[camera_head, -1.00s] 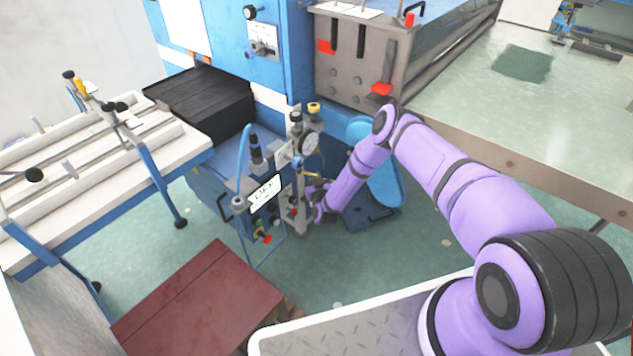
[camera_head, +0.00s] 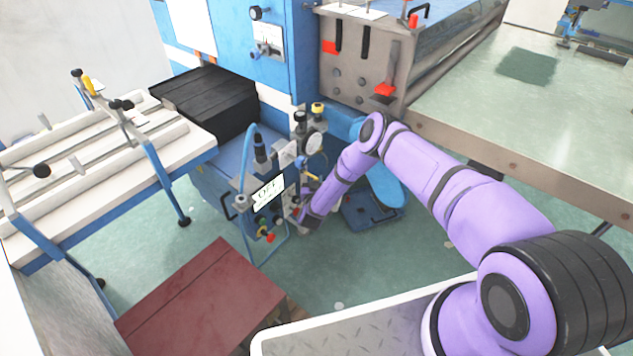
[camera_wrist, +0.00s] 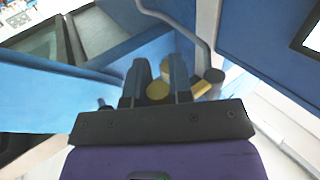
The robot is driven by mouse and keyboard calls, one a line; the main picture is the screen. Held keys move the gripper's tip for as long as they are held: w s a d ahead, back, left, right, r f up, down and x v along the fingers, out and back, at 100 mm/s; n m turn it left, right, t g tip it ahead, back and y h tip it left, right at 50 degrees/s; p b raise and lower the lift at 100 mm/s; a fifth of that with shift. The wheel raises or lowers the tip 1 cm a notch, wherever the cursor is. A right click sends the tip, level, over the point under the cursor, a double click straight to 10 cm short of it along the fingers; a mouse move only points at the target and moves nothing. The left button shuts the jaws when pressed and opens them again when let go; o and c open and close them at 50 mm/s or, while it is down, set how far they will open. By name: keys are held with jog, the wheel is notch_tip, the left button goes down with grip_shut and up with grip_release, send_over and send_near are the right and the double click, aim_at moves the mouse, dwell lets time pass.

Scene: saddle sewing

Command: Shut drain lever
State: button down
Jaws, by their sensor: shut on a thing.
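The machine's blue pneumatic unit (camera_head: 237,177), with gauges and valves, stands left of my arm in the head view. My gripper (camera_wrist: 156,73) shows at the middle of the wrist view, its two dark fingers a little apart with a brass-coloured piece (camera_wrist: 158,91) between them. This piece appears to be the drain lever, gripped by the fingers; its full shape is hidden. In the head view my wrist reaches the right side of the unit, low beside the valves, and the fingertips cannot be made out there.
A bent grey pipe (camera_wrist: 191,28) runs close beyond the fingers. A white label plate (camera_head: 268,192) and a red knob (camera_head: 270,238) are on the unit. A blue foot pedal (camera_head: 370,213) lies right of it. A dark red box (camera_head: 205,295) stands in front, with green floor between.

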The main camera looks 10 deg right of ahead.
jog(key=c, duration=1)
grip_release()
jog(key=v, duration=1.1)
